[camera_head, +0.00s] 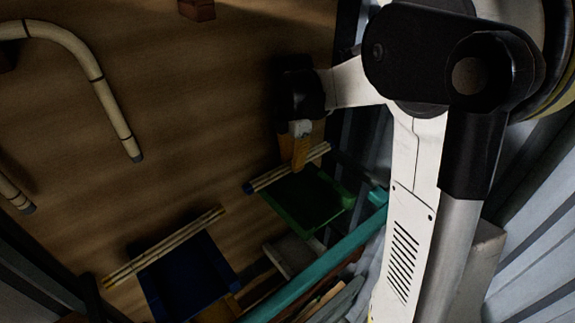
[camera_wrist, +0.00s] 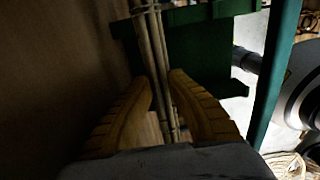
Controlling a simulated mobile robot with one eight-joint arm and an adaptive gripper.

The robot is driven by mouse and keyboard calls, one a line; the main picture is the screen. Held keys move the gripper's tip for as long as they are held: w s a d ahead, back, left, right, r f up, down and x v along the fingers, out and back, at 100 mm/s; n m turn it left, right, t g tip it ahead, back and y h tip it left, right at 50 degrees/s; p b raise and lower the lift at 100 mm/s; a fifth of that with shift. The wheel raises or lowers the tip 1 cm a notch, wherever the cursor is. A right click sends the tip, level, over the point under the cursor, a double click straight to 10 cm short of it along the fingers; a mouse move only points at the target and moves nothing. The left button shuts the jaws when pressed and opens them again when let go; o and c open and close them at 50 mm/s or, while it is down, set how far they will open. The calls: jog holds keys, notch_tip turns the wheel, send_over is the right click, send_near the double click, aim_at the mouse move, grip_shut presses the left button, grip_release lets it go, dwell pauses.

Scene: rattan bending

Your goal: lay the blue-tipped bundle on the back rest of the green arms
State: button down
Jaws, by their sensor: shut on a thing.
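My gripper (camera_head: 300,163) has orange fingers and is shut on the blue-tipped bundle (camera_head: 272,182) of pale rods. Its blue tip (camera_head: 248,188) points to the lower left; the other end lies to the upper right. The bundle runs along the near-wall side of the green arms (camera_head: 305,205), at their upper edge. In the wrist view the bundle (camera_wrist: 155,45) passes between my fingers (camera_wrist: 166,82) and across the green piece (camera_wrist: 205,14). I cannot tell whether it touches the green back rest.
A second bundle (camera_head: 165,246) lies along the dark blue arms (camera_head: 185,280) at lower left. A teal rail (camera_head: 320,265) runs diagonally in front of the green arms. Bent rattan poles (camera_head: 95,75) are at upper left. The brown surface between is mostly clear.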

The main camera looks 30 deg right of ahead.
notch_tip(320, 180, down, 3)
jog(key=shift+w+f+p, duration=0.1)
jog(key=shift+f+p, duration=0.1)
jog(key=shift+p, duration=0.1)
jog(key=shift+w+f, duration=0.2)
jog(key=shift+f, duration=0.1)
jog(key=shift+s, duration=0.15)
jog(key=c, duration=1.4)
grip_release()
jog(key=shift+f, duration=0.1)
